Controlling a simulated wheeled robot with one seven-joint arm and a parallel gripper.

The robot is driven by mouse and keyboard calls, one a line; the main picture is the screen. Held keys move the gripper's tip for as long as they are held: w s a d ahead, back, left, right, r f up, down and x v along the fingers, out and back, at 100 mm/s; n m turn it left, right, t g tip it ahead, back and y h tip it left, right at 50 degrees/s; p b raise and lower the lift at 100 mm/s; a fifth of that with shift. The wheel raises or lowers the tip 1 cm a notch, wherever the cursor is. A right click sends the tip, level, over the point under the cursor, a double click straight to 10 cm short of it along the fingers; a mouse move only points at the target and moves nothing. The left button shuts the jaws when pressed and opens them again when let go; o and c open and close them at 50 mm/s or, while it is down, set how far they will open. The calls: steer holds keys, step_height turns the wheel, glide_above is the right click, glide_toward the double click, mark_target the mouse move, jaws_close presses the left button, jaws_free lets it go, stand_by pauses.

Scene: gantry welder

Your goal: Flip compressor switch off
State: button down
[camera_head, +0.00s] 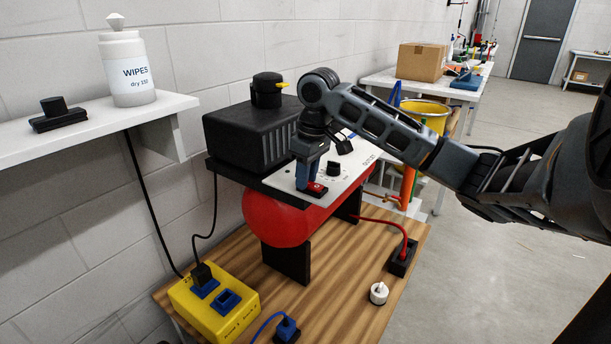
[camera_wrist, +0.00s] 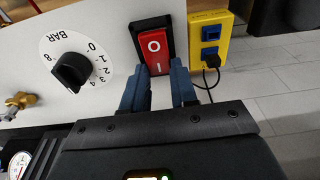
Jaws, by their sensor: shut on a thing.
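The compressor switch (camera_wrist: 154,44) is a red rocker marked O and I, set in a black frame on the pale panel. In the head view, the switch (camera_head: 318,188) sits at the panel's near end. My gripper (camera_wrist: 157,67) has its blue fingers on either side of the rocker's I end and is shut on it; the O end is uncovered. In the head view, my gripper (camera_head: 311,178) points down at the switch. Which end of the rocker is pressed in, I cannot tell. The compressor has a black housing (camera_head: 245,138) and a red tank (camera_head: 272,219).
A black BAR dial (camera_wrist: 72,72) and a brass fitting (camera_wrist: 17,104) are on the panel beside the switch. A yellow socket box (camera_head: 214,303) and a white knob-like piece (camera_head: 378,293) are on the wooden bench (camera_head: 335,286). A shelf (camera_head: 95,128) is at left.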

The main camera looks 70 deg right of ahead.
mark_target(319, 187)
steer(key=shift+s+a+t+b, duration=0.15)
steer(key=shift+s+t+b, duration=0.1)
steer(key=shift+t+b, duration=0.6)
steer(key=shift+s+r+t+h, duration=0.1)
steer(key=shift+t+h, duration=0.2)
steer(key=shift+t, duration=0.05)
steer(key=c, duration=0.9)
jaws_free()
steer(key=shift+r, duration=0.1)
steer(key=p+v, duration=0.1)
steer(key=v, duration=0.6)
steer(key=shift+s+r, duration=0.15)
steer(key=shift+r, duration=0.1)
